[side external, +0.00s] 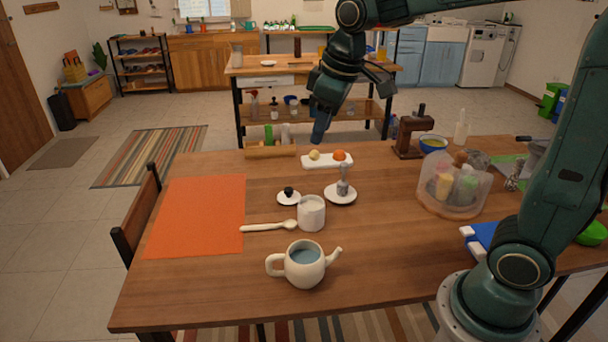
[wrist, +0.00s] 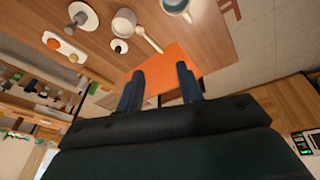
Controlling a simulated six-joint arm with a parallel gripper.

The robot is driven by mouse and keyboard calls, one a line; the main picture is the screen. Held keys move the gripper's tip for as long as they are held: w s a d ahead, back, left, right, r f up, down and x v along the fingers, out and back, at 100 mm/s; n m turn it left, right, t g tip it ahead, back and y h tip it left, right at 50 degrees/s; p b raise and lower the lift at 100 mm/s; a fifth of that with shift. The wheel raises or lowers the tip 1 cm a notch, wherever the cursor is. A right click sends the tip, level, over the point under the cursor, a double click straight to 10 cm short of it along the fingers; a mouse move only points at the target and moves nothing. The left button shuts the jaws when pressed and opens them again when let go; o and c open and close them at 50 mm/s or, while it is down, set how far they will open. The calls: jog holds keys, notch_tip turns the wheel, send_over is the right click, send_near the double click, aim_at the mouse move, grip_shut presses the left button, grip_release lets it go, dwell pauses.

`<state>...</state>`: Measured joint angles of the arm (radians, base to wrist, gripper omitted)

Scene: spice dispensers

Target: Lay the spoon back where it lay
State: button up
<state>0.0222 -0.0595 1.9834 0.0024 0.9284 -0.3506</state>
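The pale spoon (side external: 268,226) lies flat on the wooden table, with its bowl end close beside the white cup (side external: 311,214) and its handle end at the right edge of the orange mat (side external: 200,215). Whether the bowl touches the cup is unclear. In the wrist view the spoon (wrist: 150,38) lies beyond my fingertips, between the cup (wrist: 124,22) and the orange mat (wrist: 160,68). My gripper (side external: 320,132) is raised near the table's far edge, well away from the spoon. Its two fingers (wrist: 158,84) are apart, with nothing between them.
A teapot (side external: 304,264) stands in front of the cup. Behind it are a small lid with a black knob (side external: 289,196), a saucer with a grey object (side external: 341,198) and a white tray (side external: 327,163). A clear container of bottles (side external: 454,186) stands at right. The front left table is bare.

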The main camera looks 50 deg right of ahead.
jog(key=s+f+m+t, duration=0.1)
jog(key=s+m+t, duration=0.1)
jog(key=s, duration=1.7)
jog(key=shift+a+m, duration=0.45)
jog(key=shift+m, duration=0.45)
